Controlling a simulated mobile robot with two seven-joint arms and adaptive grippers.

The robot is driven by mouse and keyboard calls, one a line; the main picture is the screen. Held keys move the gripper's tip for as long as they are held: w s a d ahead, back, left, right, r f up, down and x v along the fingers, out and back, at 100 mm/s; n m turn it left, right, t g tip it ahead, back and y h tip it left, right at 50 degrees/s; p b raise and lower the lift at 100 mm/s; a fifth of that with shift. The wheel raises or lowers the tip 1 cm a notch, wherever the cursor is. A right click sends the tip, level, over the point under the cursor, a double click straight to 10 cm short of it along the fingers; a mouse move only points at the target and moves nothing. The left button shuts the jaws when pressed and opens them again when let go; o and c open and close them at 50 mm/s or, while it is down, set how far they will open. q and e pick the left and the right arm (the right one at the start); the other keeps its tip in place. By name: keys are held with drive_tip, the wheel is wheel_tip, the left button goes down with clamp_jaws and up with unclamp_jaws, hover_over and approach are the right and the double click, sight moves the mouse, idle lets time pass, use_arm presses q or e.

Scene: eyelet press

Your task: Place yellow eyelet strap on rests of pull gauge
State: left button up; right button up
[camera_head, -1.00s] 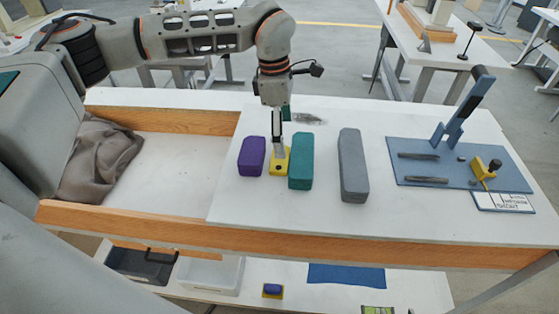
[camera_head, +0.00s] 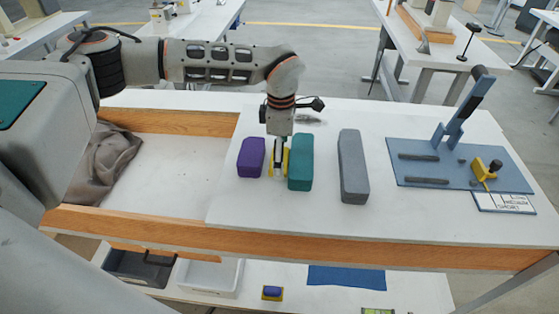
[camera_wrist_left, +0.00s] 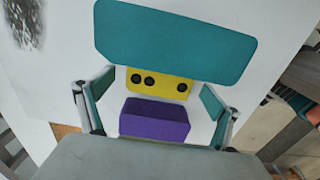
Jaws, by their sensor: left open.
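The yellow eyelet strap (camera_head: 285,162) stands on the table between a purple block and a teal block; the gripper partly hides it. Its yellow face with dark round eyelets shows in the left wrist view (camera_wrist_left: 170,86). My left gripper (camera_head: 279,168) points down at the strap, fingers apart. In the left wrist view the fingers (camera_wrist_left: 157,90) stand at either side of the strap; I cannot tell whether they touch it. The pull gauge (camera_head: 400,177) is a blue plate at the right with two dark bar rests (camera_head: 428,180) and an upright lever. My right gripper is not in view.
The purple block (camera_head: 251,158) and teal block (camera_head: 300,160) stand close on either side of the strap. A grey block (camera_head: 353,165) lies between them and the gauge. A yellow clamp-like part (camera_head: 480,169) and a printed card (camera_head: 503,202) are at the gauge's right.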

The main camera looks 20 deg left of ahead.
use_arm(q)
drive_tip(key=c, duration=1.2)
